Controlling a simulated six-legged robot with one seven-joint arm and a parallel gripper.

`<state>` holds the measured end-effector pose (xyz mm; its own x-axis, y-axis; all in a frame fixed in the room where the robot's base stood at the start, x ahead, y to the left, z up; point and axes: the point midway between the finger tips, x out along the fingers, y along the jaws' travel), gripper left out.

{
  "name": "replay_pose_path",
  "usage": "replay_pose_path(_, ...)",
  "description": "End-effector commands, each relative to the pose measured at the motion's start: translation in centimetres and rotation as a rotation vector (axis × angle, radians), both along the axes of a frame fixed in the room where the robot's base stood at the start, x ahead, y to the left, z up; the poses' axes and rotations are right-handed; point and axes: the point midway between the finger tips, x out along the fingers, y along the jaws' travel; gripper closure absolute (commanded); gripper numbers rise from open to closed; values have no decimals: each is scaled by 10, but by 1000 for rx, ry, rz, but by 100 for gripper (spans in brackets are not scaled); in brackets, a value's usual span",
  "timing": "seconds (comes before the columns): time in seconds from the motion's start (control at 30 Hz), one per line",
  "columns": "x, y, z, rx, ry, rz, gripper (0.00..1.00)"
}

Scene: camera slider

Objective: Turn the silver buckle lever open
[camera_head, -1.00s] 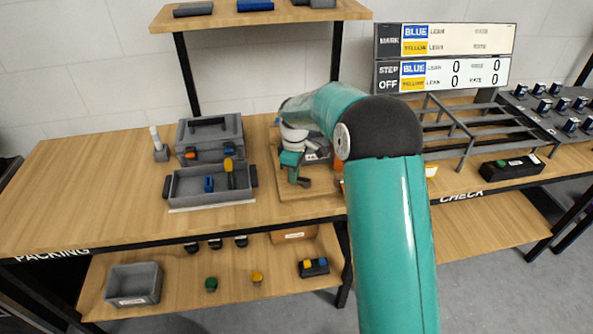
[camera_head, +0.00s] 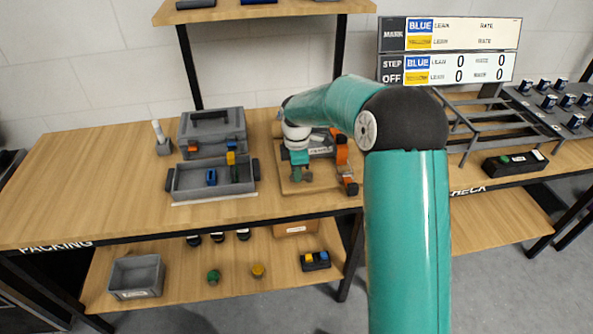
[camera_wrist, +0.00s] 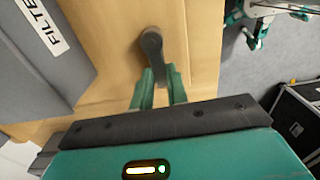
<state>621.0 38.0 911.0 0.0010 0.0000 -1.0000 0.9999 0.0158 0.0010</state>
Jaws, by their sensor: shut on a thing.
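The lever (camera_wrist: 152,45), a dark grey metal arm with a rounded end, lies over the wooden board in the wrist view. My gripper (camera_wrist: 160,85) has its two teal fingers on either side of the lever's lower part and is shut on it. In the head view my gripper (camera_head: 300,162) is low over the wooden board (camera_head: 290,190), in front of the grey filter housing (camera_head: 320,151). The lever is too small and covered there to make out its angle. The housing, labelled FILTER, also shows in the wrist view (camera_wrist: 50,60).
Orange parts (camera_head: 342,153) stand at the board's right side. A grey tray (camera_head: 190,190) with small coloured pieces and a grey toolbox (camera_head: 212,135) are to the left. A metal rack (camera_head: 490,130) stands to the right. The table's left part is clear.

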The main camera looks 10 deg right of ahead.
Motion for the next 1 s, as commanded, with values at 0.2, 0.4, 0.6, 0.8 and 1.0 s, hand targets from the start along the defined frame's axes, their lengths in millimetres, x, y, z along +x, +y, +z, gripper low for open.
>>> replay_pose_path(0.2,-1,2,-1,2,4,3,100)
replay_pose_path(0.4,-1,2,-1,2,4,2,63)
replay_pose_path(0.6,-1,1,-1,1,2,0,63)
replay_pose_path(0.8,0,0,7,0,-1,-1,63)
replay_pose_path(1.0,1,0,40,0,-3,0,63)
